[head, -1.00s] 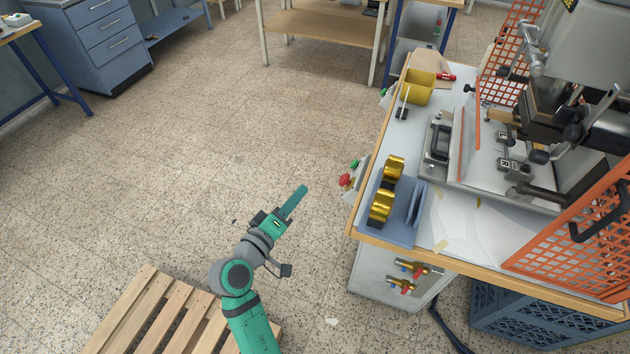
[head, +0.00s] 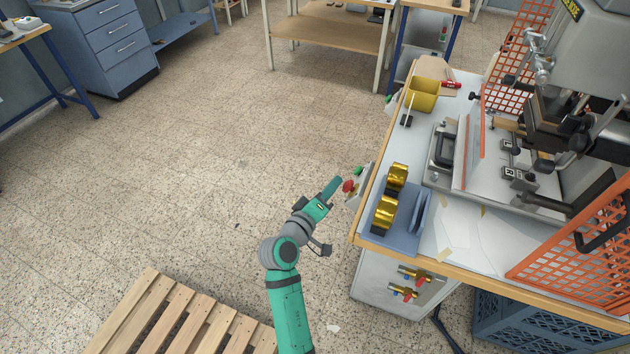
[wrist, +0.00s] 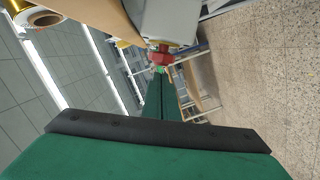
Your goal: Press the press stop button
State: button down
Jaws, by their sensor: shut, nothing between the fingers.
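A red mushroom button (head: 349,186) sits on a small pale control box (head: 362,182) on the left side of the press bench. A green button (head: 358,171) is just behind it on the same box. My gripper (head: 338,181) is shut and empty, its fingertips close to the left of the red button. In the wrist view the red button (wrist: 160,55) shows just beyond my fingertips (wrist: 160,70). I cannot tell whether they touch it. The foil press (head: 550,120) stands on the bench at the right.
The white bench (head: 465,225) has a wooden edge close to my gripper. A blue holder (head: 402,236) carries gold foil rolls (head: 386,212) near that edge. A wooden pallet (head: 180,320) lies on the floor at the lower left.

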jog(key=shift+s+d+f, duration=0.2)
jog(key=shift+d+f, duration=0.15)
jog(key=shift+d, duration=0.25)
jog(key=shift+s+d+f, duration=0.2)
jog(key=shift+d+f, duration=0.1)
jog(key=shift+d, duration=0.25)
jog(key=shift+w+f, duration=0.1)
jog(key=s+a+r, duration=0.3)
jog(key=s+a, duration=0.5)
jog(key=shift+a+r, duration=0.35)
